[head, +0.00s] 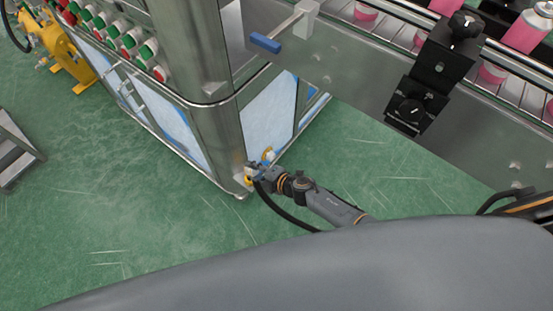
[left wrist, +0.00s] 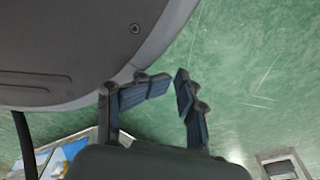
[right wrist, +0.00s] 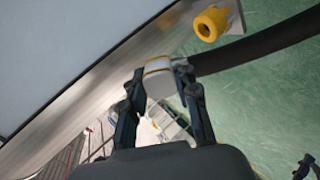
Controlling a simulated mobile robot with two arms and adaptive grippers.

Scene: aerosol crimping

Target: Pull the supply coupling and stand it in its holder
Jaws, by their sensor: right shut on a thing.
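My right gripper (right wrist: 163,95) is shut on the supply coupling (right wrist: 158,84), a pale grey cylinder with a yellow band. A black hose (right wrist: 265,46) leads from it to the right. In the head view my right gripper (head: 256,173) is low beside the foot of the steel machine post. A yellow ring-shaped cup (right wrist: 209,24) on a metal bracket is beyond the coupling, apart from it; I cannot tell if it is the holder. Whether the coupling still touches a port is hidden.
The steel cabinet (head: 213,120) with push buttons stands at left. A conveyor with pink cans (head: 525,32) and a black control box (head: 432,80) is at upper right. A yellow device (head: 68,55) stands at far left. Green floor (head: 150,240) is open in front.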

